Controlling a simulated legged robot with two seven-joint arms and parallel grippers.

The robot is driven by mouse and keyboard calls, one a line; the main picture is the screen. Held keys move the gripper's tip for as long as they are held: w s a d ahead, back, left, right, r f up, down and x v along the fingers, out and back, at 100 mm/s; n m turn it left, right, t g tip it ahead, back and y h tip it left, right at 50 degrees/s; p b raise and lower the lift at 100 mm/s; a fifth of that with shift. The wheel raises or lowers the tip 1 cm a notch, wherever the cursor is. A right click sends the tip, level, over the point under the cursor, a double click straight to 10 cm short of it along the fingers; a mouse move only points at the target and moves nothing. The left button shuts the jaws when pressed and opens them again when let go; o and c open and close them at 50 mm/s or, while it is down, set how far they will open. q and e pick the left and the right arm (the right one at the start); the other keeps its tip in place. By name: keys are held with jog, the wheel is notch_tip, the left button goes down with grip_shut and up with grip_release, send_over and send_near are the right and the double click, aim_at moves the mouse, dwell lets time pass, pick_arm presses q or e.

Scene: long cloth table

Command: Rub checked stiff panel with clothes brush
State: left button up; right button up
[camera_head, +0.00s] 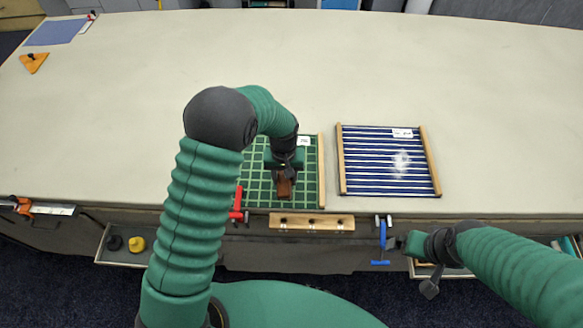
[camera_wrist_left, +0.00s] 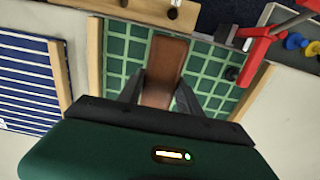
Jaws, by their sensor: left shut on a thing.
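The checked stiff panel (camera_head: 307,180) is green with pale grid lines and wooden side strips, flat near the table's front edge. It also fills the middle of the left wrist view (camera_wrist_left: 121,50). My left gripper (camera_head: 284,176) is over the panel, shut on the brown clothes brush (camera_head: 285,188). In the left wrist view the brush (camera_wrist_left: 166,58) sits between the fingers (camera_wrist_left: 157,92), over the panel. I cannot tell whether its bristles touch the cloth. My left arm hides part of the panel. My right gripper (camera_head: 410,242) is off the table's front edge, its jaws unclear.
A blue striped panel (camera_head: 385,182) with a whitish patch lies to the right. A wooden strip with knobs (camera_head: 311,222), a red clamp (camera_head: 237,205) and a blue clamp (camera_head: 382,240) are at the front edge. The table beyond is largely clear.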

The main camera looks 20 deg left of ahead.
pick_arm(q)
jog(key=shift+w+a+r+p, duration=0.1)
jog(key=shift+a+r+p, duration=0.15)
jog(key=shift+r+p, duration=0.5)
notch_tip(320, 180, up, 2)
jog(key=shift+d+r+p, duration=0.1)
jog(key=shift+p, duration=0.3)
jog(key=shift+d+r+p, duration=0.25)
jog(key=shift+r+p, duration=0.15)
jog(key=shift+r, duration=0.15)
jog(key=shift+d, duration=0.15)
jog(key=shift+a+f, duration=0.1)
jog(key=shift+a, duration=0.25)
